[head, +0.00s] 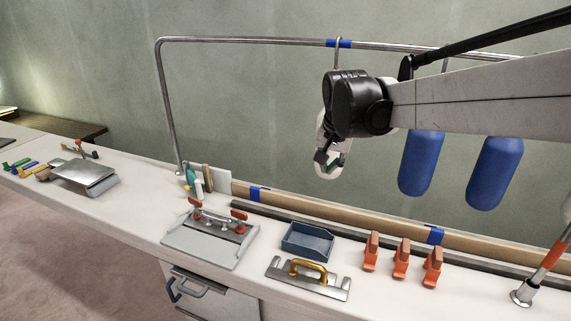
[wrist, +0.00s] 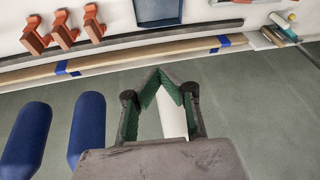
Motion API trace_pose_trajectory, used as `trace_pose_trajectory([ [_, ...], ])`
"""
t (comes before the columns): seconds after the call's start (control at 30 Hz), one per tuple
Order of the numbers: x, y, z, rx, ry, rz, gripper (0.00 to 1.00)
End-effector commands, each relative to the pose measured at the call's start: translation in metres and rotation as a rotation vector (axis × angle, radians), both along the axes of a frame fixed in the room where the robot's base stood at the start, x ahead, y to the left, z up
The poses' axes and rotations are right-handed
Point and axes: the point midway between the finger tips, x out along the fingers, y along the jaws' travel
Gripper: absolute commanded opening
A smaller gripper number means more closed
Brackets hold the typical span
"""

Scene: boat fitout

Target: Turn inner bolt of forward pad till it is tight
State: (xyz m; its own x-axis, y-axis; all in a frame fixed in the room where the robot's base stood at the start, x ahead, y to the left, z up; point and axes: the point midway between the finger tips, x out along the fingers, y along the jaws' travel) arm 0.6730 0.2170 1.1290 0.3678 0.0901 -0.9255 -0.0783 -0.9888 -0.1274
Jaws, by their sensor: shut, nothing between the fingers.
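My gripper (head: 334,168) hangs in the air over the far side of the bench in the head view, high above the top. In the wrist view its green-lined fingers (wrist: 164,74) meet at the tips, with nothing held. I cannot tell for certain which part is the forward pad, and no inner bolt can be made out. A grey plate fixture (head: 190,243) with red-handled clamps (head: 239,215) sits on the bench, left of and below the gripper. A metal plate with a brass handle (head: 306,266) lies to its right. The gripper touches neither.
A blue bin (head: 308,240) and several orange clamps (head: 401,258) stand on the bench. Blue fenders (head: 421,162) hang from the metal rail (head: 250,39) right of the gripper. A white fender (wrist: 172,116) shows behind my fingers. A wooden strip (head: 340,221) runs along the back.

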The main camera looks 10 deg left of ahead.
Motion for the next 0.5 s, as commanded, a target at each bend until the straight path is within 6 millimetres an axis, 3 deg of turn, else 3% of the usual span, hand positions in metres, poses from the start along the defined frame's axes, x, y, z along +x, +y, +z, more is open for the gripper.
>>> trace_pose_trajectory([
  [0.03, 0.014, 0.018, -0.007, 0.002, 0.01, 0.002, 0.0],
  [0.2, 0.047, 0.069, -0.033, 0.006, 0.047, -0.013, 0.0],
  [0.5, 0.089, 0.165, -0.099, 0.004, 0.107, -0.039, 0.0],
])
